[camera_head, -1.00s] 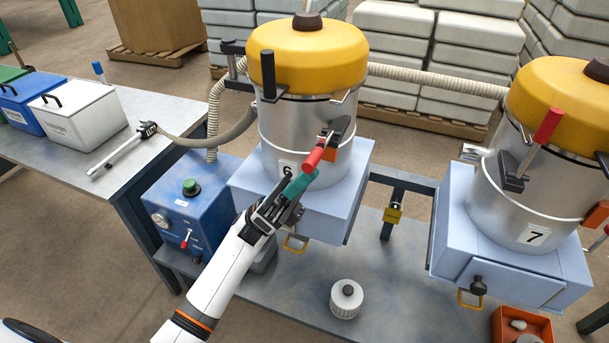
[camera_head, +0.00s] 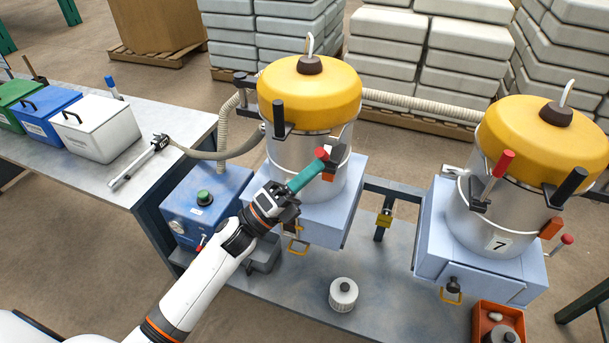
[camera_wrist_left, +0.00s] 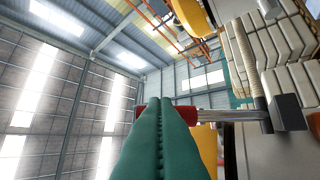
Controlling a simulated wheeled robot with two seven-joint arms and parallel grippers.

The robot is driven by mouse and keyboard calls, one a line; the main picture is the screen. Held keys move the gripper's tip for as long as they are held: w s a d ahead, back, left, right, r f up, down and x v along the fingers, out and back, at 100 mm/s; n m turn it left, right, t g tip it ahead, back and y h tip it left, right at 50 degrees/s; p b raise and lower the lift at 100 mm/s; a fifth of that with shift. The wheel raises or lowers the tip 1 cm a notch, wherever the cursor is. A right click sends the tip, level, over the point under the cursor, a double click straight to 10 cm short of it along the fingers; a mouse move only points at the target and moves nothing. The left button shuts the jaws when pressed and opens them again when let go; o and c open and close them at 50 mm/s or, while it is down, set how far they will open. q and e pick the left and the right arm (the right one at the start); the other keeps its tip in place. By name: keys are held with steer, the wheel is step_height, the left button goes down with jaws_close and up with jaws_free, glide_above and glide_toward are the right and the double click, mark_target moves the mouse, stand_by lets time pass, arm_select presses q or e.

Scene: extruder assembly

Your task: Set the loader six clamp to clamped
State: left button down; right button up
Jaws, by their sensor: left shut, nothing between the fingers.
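Loader six (camera_head: 283,150) is a silver drum with a yellow lid (camera_head: 300,100) on a pale blue base. Its clamp handle (camera_head: 321,154) has a red grip and sits on the drum's front right, beside a dark bracket (camera_head: 336,147). My left gripper (camera_head: 318,164) has teal fingers, shut and empty, with the tips at the red grip. In the left wrist view the shut fingers (camera_wrist_left: 160,105) cover the middle of the red grip (camera_wrist_left: 150,108); a metal rod (camera_wrist_left: 235,115) runs right to a dark bracket (camera_wrist_left: 290,112). Whether they touch is unclear. My right gripper is out of view.
Loader seven (camera_head: 470,215) stands to the right with an upright red handle (camera_head: 500,165). A blue control box (camera_head: 190,210) is left of loader six. A white round container (camera_head: 343,293) stands on the bench in front. An orange bin (camera_head: 485,318) is at lower right.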

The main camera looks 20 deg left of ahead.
arm_select(q)
steer(key=w+r+b, duration=0.1)
steer(key=w+r, duration=0.4)
steer(key=w, duration=0.1)
steer(key=shift+y, duration=0.3)
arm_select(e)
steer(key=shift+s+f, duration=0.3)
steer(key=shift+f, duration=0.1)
arm_select(q)
steer(key=shift+w+d, duration=0.1)
steer(key=shift+b, duration=0.3)
